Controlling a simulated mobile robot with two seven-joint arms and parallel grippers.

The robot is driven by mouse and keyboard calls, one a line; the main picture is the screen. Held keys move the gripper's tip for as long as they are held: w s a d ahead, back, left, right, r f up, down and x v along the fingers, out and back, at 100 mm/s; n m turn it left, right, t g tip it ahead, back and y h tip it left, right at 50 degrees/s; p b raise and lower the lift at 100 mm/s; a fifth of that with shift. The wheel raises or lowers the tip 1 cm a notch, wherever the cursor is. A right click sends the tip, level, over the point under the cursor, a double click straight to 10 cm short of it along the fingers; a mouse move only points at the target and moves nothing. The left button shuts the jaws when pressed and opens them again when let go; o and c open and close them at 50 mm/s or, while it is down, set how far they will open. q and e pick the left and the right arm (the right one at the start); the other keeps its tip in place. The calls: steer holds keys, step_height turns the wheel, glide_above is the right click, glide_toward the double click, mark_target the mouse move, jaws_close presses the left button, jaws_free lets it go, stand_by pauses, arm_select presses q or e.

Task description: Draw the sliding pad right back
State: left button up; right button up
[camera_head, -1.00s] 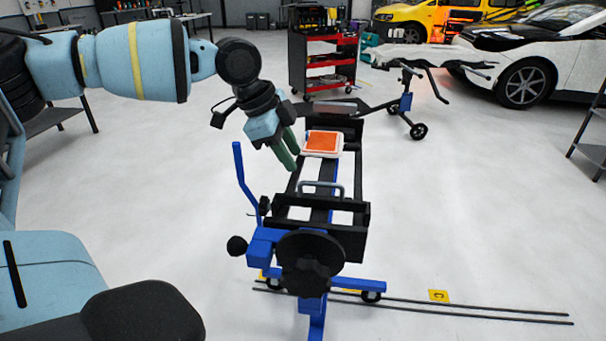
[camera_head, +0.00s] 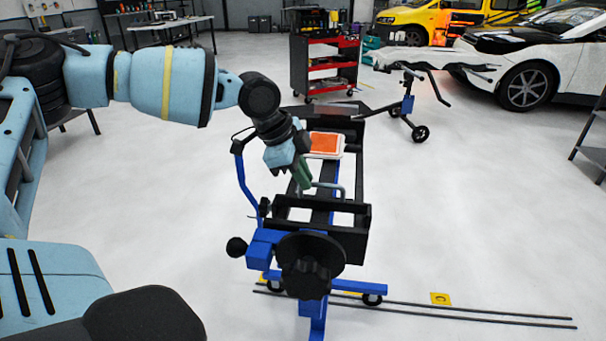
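The orange pad (camera_head: 325,143) with a pale border lies on the black frame of a blue-wheeled stand, towards its far end. A grey bar handle (camera_head: 341,189) stands on the near part of the frame, in front of the pad. My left gripper (camera_head: 304,183) points down with its green fingers at the handle's left end and partly hides it. I cannot tell whether the fingers touch the handle or how far apart they are. My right gripper is not in view.
The stand's near crossbar (camera_head: 320,215) and a large black knob (camera_head: 312,265) are just in front of the handle. A blue upright lever (camera_head: 246,180) rises left of the frame. A wheeled support (camera_head: 408,105) stands behind right. Open floor lies to the right.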

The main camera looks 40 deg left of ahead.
arm_select(q)
jaws_close()
steer(key=s+d+p, duration=0.2)
steer(key=s+d, duration=0.2)
steer(key=s, duration=0.3)
steer(key=shift+d+f+p, duration=0.15)
steer(key=shift+d+p, duration=0.05)
steer(key=shift+p, duration=0.1)
steer(key=shift+s, duration=0.1)
steer(key=o, duration=0.6)
jaws_free()
steer(key=shift+s, duration=0.1)
